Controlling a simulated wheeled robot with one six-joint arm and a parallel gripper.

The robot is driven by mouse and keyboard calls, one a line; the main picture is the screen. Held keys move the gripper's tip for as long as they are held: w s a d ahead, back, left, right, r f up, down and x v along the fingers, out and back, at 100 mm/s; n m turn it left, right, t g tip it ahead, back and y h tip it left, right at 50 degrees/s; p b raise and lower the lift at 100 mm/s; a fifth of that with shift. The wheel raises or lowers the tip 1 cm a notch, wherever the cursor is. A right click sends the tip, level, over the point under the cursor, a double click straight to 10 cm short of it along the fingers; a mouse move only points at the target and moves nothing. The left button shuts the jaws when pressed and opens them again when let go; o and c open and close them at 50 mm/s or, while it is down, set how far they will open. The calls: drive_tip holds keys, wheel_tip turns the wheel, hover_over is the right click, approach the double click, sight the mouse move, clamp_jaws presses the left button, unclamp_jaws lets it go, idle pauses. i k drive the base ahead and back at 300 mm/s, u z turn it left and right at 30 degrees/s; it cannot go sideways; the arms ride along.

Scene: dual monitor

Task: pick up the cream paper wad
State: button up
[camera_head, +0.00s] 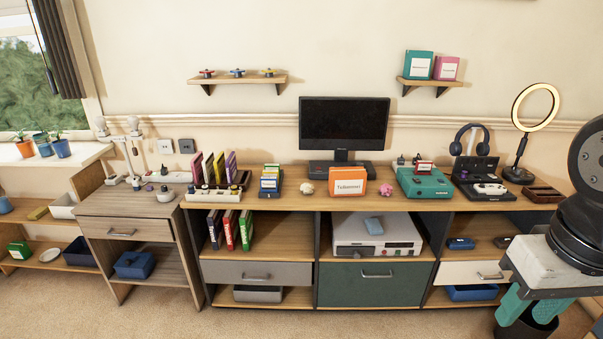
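The cream paper wad (307,188) is a small crumpled ball on the wooden desk top, just left of an orange labelled box (347,181) and in front of the monitor's left side. My gripper (531,304) is at the lower right, in front of the furniture and far from the wad. Its two teal fingers point down and stand apart with nothing seen between them.
A pink wad (387,190) lies right of the orange box. The monitor (343,125) stands behind. A card rack (270,180) is left of the cream wad, and a teal console (424,184) is farther right. A dark bin (526,326) is below my gripper. Carpet in front is clear.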

sight(307, 188)
drive_tip(key=u, duration=0.05)
drive_tip(key=i, duration=1.9)
drive_tip(key=u, duration=0.05)
